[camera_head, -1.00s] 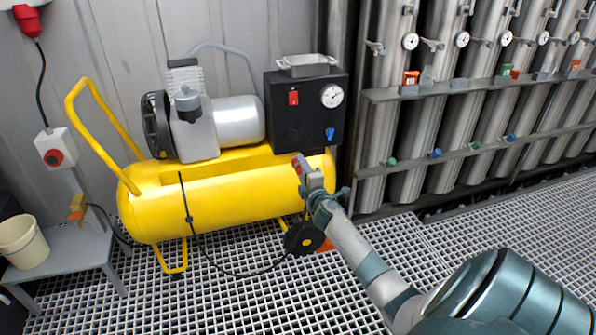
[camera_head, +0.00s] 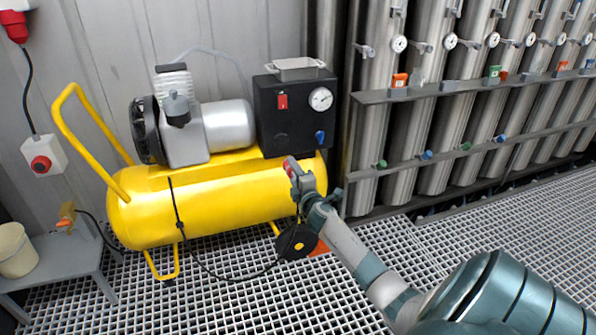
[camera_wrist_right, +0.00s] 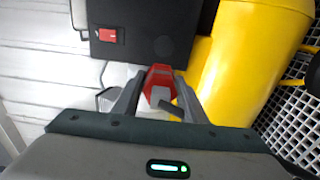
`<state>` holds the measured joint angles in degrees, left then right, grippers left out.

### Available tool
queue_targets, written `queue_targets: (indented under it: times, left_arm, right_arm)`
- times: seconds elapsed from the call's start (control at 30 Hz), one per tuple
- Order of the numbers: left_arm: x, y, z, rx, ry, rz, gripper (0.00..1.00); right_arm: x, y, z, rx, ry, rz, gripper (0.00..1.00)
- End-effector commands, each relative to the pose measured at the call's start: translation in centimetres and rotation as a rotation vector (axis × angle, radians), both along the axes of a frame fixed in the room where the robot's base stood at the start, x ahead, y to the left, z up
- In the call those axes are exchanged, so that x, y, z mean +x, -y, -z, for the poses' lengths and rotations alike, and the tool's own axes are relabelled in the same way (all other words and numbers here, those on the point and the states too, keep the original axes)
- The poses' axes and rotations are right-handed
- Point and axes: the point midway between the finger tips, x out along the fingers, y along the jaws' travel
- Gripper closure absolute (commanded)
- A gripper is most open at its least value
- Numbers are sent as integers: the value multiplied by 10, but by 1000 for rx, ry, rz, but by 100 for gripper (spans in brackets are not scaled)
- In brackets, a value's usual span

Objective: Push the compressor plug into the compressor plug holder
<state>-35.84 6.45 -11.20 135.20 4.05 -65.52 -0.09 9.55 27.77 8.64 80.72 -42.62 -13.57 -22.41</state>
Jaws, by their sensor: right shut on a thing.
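My right gripper (camera_head: 299,174) is shut on a red and grey plug (camera_wrist_right: 158,76), which I take to be the compressor plug. In the right wrist view it sits between the two fingers, with a short dark piece of cable by it. In the head view only a little of its red shows, in front of the yellow compressor tank (camera_head: 200,200). A white wall box with a round red face (camera_head: 41,163) is at the far left, well away from the gripper. It may be the plug holder; I cannot tell for sure. My left gripper is not in view.
The compressor's black control box (camera_head: 290,125) stands behind the gripper. A black cable (camera_head: 225,276) loops over the floor grating. A small grey table (camera_head: 70,258) with a bucket (camera_head: 15,250) is at left. Steel cylinders (camera_head: 375,150) line the right. The grating at right is clear.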

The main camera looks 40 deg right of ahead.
Motion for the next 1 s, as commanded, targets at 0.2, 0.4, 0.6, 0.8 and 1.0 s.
queue_targets:
  times: [0.2, 0.4, 0.6, 0.8, 1.0]
  left_arm:
    - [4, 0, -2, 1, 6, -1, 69]
    - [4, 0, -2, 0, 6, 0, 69]
    - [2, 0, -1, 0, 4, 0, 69]
    - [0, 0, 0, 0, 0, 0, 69]
    - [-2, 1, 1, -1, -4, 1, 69]
  right_arm:
    - [4, -71, -24, -1, 4, -62, 98]
    - [-7, -163, -48, 3, 4, -139, 98]
    - [-36, -255, -70, 3, 3, -223, 98]
    - [-81, -338, -93, 4, 3, -312, 98]
    - [-127, -395, -111, 4, 2, -387, 98]
